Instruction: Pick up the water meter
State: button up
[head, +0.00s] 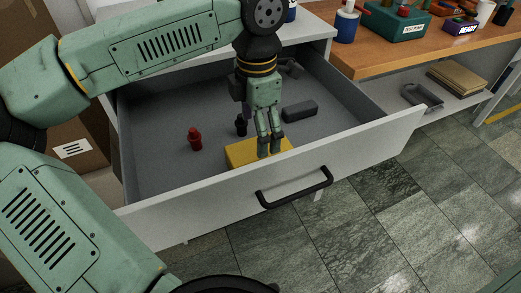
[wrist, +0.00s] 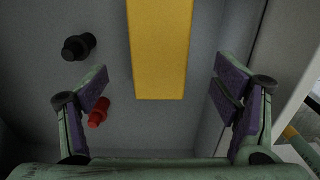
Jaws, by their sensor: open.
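I cannot tell for sure which item is the water meter. The open grey drawer (head: 155,165) holds a yellow block (head: 240,153), a red fitting (head: 195,139), a black fitting (head: 241,125) and a dark grey block (head: 300,111). My gripper (head: 269,148) points down into the drawer, over the yellow block at the front, and partly hides it. In the wrist view the fingers are spread wide and empty. The yellow block (wrist: 160,50) lies between their lines, while the black fitting (wrist: 78,47) and red fitting (wrist: 98,112) lie to the left.
The drawer's front panel with a black handle (head: 295,189) stands close to my gripper. A dark item (head: 291,69) lies at the drawer's back. A wooden bench (head: 385,55) at the right bears a green box (head: 398,24) and a blue cup (head: 346,26).

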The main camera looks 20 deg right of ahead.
jog(key=f+p, duration=0.2)
jog(key=f, duration=0.6)
jog(key=shift+d+f+p, duration=0.2)
jog(key=shift+p, duration=0.1)
jog(key=shift+c, duration=0.6)
jog(key=c, duration=1.4)
jog(key=shift+w, duration=0.1)
